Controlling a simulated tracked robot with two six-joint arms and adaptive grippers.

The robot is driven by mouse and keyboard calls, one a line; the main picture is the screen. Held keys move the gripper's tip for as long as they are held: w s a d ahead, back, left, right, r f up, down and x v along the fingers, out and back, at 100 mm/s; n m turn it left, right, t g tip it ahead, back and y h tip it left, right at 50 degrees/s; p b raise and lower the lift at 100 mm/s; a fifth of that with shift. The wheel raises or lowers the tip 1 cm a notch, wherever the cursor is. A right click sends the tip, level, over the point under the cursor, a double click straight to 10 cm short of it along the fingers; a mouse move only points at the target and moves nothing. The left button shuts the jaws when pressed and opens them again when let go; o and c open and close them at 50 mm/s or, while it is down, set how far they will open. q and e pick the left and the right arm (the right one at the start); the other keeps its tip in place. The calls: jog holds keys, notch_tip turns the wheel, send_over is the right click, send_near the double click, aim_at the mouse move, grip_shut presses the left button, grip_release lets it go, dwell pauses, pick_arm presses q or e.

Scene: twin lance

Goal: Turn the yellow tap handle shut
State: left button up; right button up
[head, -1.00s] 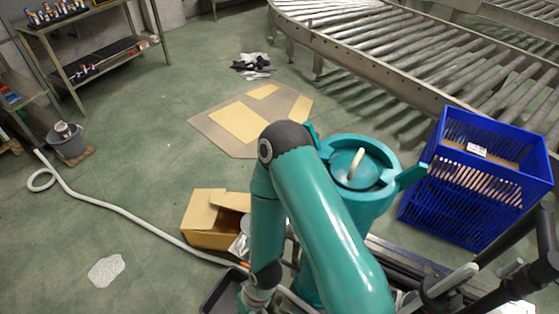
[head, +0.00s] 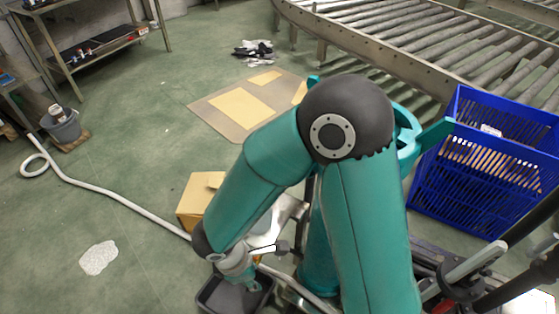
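I cannot make out the yellow tap handle clearly. A small orange-yellow spot (head: 257,259) shows beside a white piece (head: 263,249), right of my arm's wrist, too small to identify. One teal arm, which I take for my left, has its dark elbow at the centre and its forearm reaching down to the left. Its silver wrist ends over a dark tray (head: 211,297) at the bottom. The fingers of my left gripper (head: 246,284) are too unclear to tell open from shut. My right gripper is not in view.
A cardboard box (head: 196,200) stands just behind the forearm. A blue crate (head: 478,175) is at right, before a roller conveyor (head: 385,55). A pale hose (head: 105,191) crosses the floor at left, near a grey bucket (head: 63,128). Flat cardboard (head: 222,107) lies further back.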

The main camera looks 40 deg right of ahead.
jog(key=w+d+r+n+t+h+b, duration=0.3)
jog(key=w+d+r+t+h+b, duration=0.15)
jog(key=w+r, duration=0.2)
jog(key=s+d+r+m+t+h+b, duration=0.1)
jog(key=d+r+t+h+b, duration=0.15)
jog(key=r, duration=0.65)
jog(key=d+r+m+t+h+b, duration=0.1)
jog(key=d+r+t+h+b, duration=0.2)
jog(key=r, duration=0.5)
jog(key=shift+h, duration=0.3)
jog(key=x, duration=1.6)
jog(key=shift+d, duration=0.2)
pick_arm(q)
notch_tip(320, 180, down, 13)
jog(key=shift+r, duration=0.1)
